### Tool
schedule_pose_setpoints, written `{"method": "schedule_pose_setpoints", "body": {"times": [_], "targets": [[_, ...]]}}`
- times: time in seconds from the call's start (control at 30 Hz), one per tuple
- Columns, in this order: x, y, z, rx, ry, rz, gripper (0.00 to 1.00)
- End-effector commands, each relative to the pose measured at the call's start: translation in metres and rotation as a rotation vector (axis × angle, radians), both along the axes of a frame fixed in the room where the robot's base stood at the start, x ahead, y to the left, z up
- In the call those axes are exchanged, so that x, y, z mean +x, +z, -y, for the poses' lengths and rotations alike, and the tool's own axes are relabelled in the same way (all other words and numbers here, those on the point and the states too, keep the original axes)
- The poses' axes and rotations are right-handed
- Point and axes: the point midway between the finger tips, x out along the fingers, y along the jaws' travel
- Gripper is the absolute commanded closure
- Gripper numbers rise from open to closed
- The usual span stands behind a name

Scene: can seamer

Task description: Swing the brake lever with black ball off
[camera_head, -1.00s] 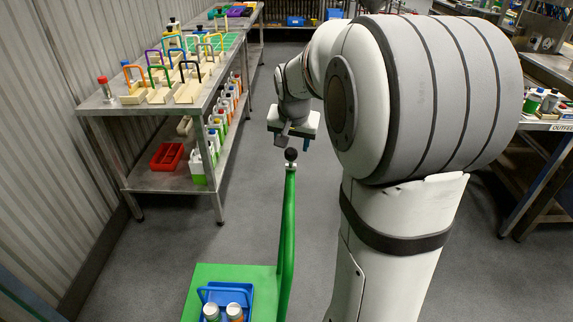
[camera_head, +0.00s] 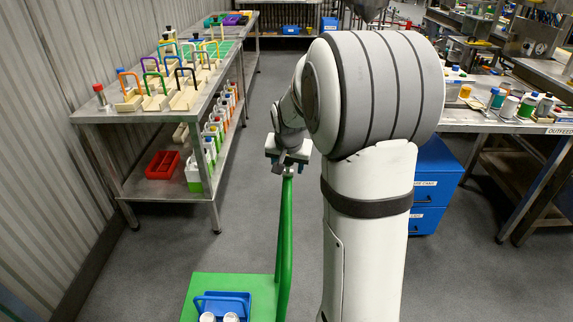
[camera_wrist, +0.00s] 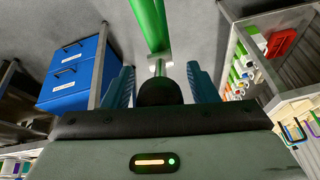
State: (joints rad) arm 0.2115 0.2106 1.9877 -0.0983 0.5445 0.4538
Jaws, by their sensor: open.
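The black ball (camera_wrist: 160,92) of the brake lever is in the wrist view, close to my gripper's palm and between its two blue fingers. A pale lever part (camera_wrist: 159,66) shows just beyond the ball, next to the green post (camera_wrist: 149,24). My gripper (camera_wrist: 160,78) is open, with a finger on each side of the ball and visible gaps. In the head view my gripper (camera_head: 287,161) is at the top of the green post (camera_head: 285,235) and hides the ball. Whether the palm touches the ball, I cannot tell.
The post rises from a green cart (camera_head: 234,284) carrying a blue carrier (camera_head: 222,298) with bottles. A steel rack (camera_head: 150,108) stands left. Blue drawers (camera_head: 433,187) and an outfeed table (camera_head: 470,121) stand right. Grey floor between is clear.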

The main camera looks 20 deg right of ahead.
Motion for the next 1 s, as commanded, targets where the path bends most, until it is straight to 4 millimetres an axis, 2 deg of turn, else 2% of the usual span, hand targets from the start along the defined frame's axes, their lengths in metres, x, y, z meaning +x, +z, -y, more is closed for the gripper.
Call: {"method": "schedule_pose_setpoints", "body": {"times": [0.07,0.67,1.0], "targets": [[0.0000,0.0002,-0.0002,0.000,0.000,0.000,0.49],[0.0001,0.0004,-0.0011,0.000,0.002,0.000,0.99],[0.0011,0.0028,0.0002,0.006,-0.001,-0.013,1.00]]}}
